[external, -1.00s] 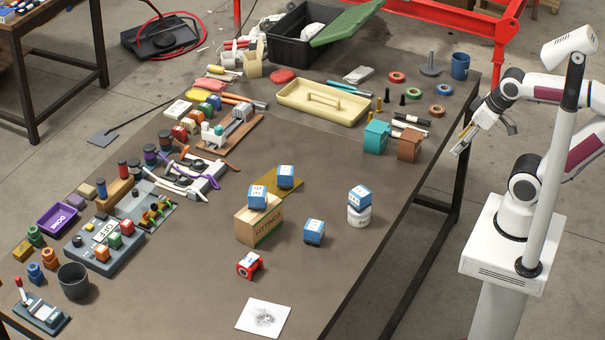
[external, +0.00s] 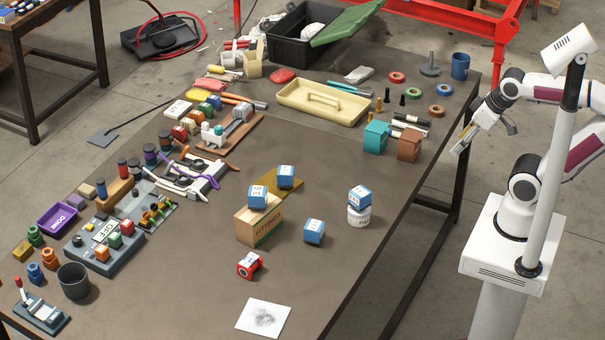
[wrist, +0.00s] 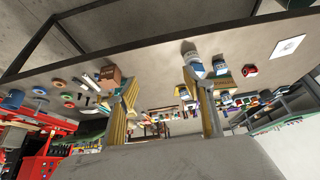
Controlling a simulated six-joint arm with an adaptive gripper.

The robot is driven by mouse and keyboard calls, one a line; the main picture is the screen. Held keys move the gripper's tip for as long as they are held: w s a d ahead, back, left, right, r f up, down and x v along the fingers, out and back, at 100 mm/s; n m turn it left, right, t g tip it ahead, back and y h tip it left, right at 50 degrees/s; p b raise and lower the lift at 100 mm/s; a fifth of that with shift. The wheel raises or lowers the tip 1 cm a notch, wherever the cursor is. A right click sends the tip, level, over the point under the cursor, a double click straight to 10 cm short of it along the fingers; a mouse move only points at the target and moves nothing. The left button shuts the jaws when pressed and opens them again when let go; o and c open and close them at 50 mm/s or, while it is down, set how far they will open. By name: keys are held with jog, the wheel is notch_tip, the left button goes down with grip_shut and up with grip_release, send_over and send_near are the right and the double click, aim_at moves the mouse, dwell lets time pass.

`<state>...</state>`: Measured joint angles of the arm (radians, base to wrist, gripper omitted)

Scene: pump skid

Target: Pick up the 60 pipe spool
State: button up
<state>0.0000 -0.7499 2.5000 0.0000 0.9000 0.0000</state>
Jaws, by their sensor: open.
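Several blue pipe spools with white labels are in the external view. One (external: 258,197) sits on the FITTINGS box (external: 258,226), one (external: 286,176) on a yellow-brown piece behind it, one (external: 314,231) on the bare table, and one (external: 360,195) on a white pot (external: 358,215). A red spool (external: 249,265) lies on the table near the front. The labels are too small for me to tell which is the 60. My gripper (external: 463,142) is open and empty beyond the table's right edge, apart from all spools. Its spread fingers show in the wrist view (wrist: 165,105).
Teal (external: 376,137) and brown (external: 410,143) blocks stand near the right table edge. A cream tray (external: 322,103) is at the back. A control box (external: 105,240) and a dark cup (external: 74,281) are at left. The table's front right is mostly clear.

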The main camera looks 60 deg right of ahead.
jog(key=shift+o, duration=0.4)
jog(key=w+a+r+m+y, duration=0.1)
jog(key=w+a+r+m, duration=0.15)
jog(key=w, duration=0.45)
jog(key=w+a+r+m, duration=0.2)
jog(key=w+a, duration=0.2)
jog(key=w, duration=0.3)
jog(key=m+g+y, duration=0.3)
jog(key=m, duration=1.1)
send_over(254, 257)
jog(key=s+d, duration=0.2)
notch_tip(254, 257, down, 24)
jog(key=shift+w+d, duration=0.15)
jog(key=shift+d, duration=0.05)
jog(key=shift+x, duration=1.2)
